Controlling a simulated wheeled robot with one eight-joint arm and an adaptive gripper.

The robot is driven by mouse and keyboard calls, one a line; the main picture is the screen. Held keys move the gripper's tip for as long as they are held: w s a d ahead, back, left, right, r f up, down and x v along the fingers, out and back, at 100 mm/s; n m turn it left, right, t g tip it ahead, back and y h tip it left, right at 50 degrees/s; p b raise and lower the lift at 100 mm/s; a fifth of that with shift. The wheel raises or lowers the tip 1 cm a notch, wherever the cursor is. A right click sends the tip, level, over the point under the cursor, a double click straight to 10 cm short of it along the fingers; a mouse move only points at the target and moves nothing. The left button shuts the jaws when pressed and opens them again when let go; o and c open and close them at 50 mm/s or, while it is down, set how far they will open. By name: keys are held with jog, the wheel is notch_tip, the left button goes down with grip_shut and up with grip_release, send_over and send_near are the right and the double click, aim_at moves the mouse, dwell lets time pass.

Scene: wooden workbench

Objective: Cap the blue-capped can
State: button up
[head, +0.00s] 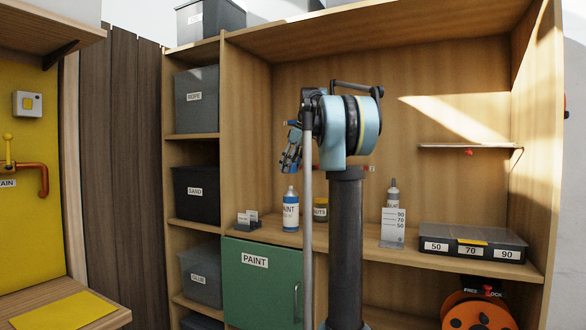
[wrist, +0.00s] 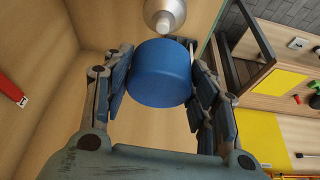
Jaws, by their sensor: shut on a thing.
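My gripper (head: 289,162) hangs above the shelf in the head view, over the paint can (head: 290,212). In the wrist view, my gripper (wrist: 160,78) is shut on a round blue cap (wrist: 158,74), with fingers on both sides of it. The can is white and blue, upright on the shelf, with a bare silver top and a small pale nozzle. That silver top and nozzle (wrist: 165,14) show just beyond the cap in the wrist view. The cap is apart from the can and hard to make out in the head view.
A brown jar (head: 320,210) stands right of the can, and small grey blocks (head: 248,220) lie left of it. A grey bottle (head: 393,195) stands behind a numbered card (head: 392,228). A compartment tray (head: 472,243) is further right. The green PAINT door (head: 262,285) is below.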

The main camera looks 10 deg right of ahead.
jog(key=shift+w+f, duration=0.1)
jog(key=shift+f, duration=0.2)
jog(key=shift+d+f, duration=0.25)
jog(key=shift+f, duration=0.35)
notch_tip(320, 180, down, 2)
jog(key=shift+d, duration=0.1)
jog(key=shift+f, duration=2.15)
jog(key=shift+f, duration=0.15)
jog(key=o, duration=0.8)
jog(key=shift+c, duration=0.2)
jog(key=shift+o, duration=0.6)
